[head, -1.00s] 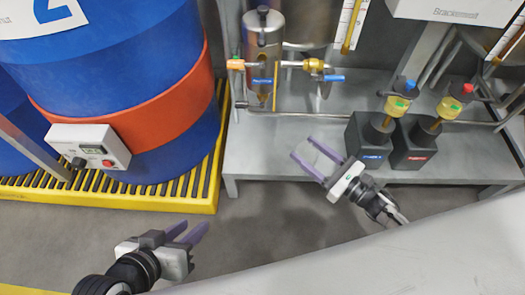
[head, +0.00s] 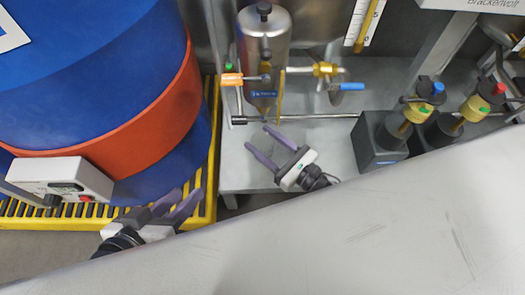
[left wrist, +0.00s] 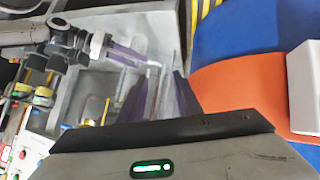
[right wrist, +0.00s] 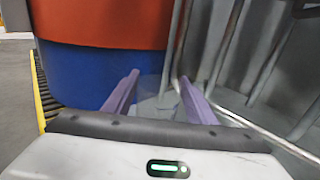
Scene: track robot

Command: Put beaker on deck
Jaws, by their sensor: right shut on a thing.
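A clear, faint beaker (right wrist: 150,92) shows between the purple fingers of my right gripper (right wrist: 158,95) in the right wrist view. My right gripper is shut on it. In the head view my right gripper (head: 266,150) is over the front left part of the grey metal deck (head: 240,180), below the steel tank. I cannot tell whether the beaker touches the deck. My left gripper (head: 178,206) is open, with nothing clearly between its fingers, near the yellow grating's right corner. In the left wrist view my left gripper (left wrist: 160,92) points toward my right gripper.
A blue and orange drum (head: 90,80) on yellow grating (head: 209,170) is left. A pale surface (head: 330,240) fills the foreground.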

